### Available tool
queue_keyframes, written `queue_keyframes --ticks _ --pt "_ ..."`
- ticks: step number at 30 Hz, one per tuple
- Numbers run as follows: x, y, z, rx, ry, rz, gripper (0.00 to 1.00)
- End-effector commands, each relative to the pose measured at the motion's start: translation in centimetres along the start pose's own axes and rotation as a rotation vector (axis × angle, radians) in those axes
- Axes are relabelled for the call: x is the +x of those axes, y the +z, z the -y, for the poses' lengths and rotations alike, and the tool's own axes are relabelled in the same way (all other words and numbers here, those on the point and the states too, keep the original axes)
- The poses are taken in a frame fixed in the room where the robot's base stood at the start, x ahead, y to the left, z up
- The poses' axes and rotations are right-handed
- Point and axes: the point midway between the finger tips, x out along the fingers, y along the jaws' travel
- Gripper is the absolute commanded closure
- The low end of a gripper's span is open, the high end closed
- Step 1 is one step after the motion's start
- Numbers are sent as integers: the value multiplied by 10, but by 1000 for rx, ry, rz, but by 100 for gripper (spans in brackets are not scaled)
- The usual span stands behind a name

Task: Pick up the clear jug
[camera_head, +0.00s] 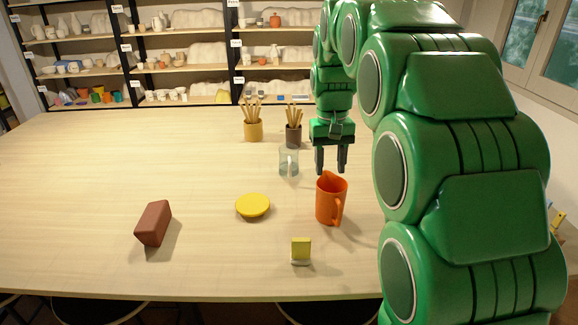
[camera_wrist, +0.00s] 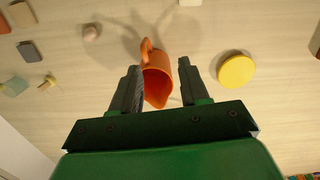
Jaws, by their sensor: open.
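The clear jug (camera_head: 289,161) stands upright on the table in the head view, in front of the brush pots, its handle facing me. I cannot make it out in the wrist view. My gripper (camera_head: 331,168) is open and empty, pointing down over the table, to the right of the clear jug and apart from it. An orange jug (camera_head: 331,200) stands just in front of my gripper in the head view. In the wrist view the orange jug (camera_wrist: 156,80) appears between the open fingers (camera_wrist: 158,72), with no clear grip on it.
A yellow dish (camera_head: 253,206), a brown brick (camera_head: 153,222) and a yellow-green block (camera_head: 300,249) lie nearer me. A yellow pot (camera_head: 253,130) and a dark pot (camera_head: 293,136) of brushes stand behind the clear jug. The table's left side (camera_head: 100,170) is bare.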

Motion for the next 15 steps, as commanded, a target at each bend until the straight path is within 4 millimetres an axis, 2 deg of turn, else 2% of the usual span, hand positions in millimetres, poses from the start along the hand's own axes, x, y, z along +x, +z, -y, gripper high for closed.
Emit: queue_keyframes --ticks 3,15 --pt "1 -29 3 -10 2 -9 55" --pt "16 -113 16 -44 4 -27 55"
